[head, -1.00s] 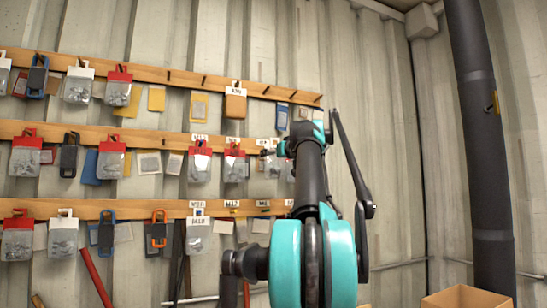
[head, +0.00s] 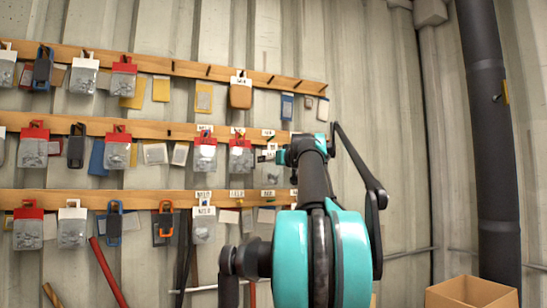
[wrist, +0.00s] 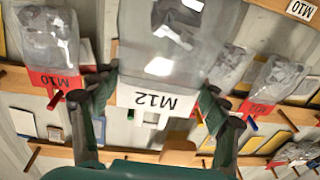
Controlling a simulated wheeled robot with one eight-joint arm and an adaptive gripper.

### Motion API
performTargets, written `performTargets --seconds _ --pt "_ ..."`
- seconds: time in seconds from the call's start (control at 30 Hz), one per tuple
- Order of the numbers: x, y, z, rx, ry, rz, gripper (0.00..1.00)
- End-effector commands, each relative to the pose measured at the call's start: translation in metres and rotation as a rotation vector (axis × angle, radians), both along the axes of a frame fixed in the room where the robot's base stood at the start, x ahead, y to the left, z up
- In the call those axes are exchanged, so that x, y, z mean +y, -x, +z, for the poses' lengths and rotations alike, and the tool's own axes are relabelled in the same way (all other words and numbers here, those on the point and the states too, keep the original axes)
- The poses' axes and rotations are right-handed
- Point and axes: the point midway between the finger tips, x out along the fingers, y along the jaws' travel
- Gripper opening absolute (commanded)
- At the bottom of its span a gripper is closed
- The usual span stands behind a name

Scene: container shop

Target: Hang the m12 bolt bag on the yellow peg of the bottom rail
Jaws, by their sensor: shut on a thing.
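The M12 bolt bag (wrist: 172,45) is clear with a white M12 header, which reads upside down in the wrist view. My gripper (wrist: 157,105) is shut on this header, one finger at each side. In the head view my arm mostly hides the gripper. A pale bag (head: 268,153) shows just left of it, in front of the middle rail's right end. The bottom rail (head: 150,198) runs across the wall, lower than the gripper in the picture. A small yellowish peg tip (head: 237,205) seems to show under a white label, but it is too small to be sure.
Red-header bags (head: 204,152) hang on the middle rail (head: 90,125), close left of my gripper. A white-header bag (head: 203,225) and an orange-framed item (head: 165,222) hang on the bottom rail. A cardboard box (head: 470,292) and dark pipe (head: 485,130) stand at right.

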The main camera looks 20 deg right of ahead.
Motion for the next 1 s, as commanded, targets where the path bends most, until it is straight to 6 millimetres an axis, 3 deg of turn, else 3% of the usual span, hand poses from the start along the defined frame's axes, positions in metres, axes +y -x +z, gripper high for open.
performTargets --seconds 0.3,0.5,0.7,1.0 --pt "0.063 0.003 -0.119 -0.012 0.001 0.12 0.43" --pt "0.093 0.016 -0.173 -0.018 0.002 0.172 0.43" --pt "0.107 0.023 -0.196 -0.021 0.002 0.193 0.43" --pt "0.107 0.015 -0.199 -0.021 0.002 0.195 0.43"
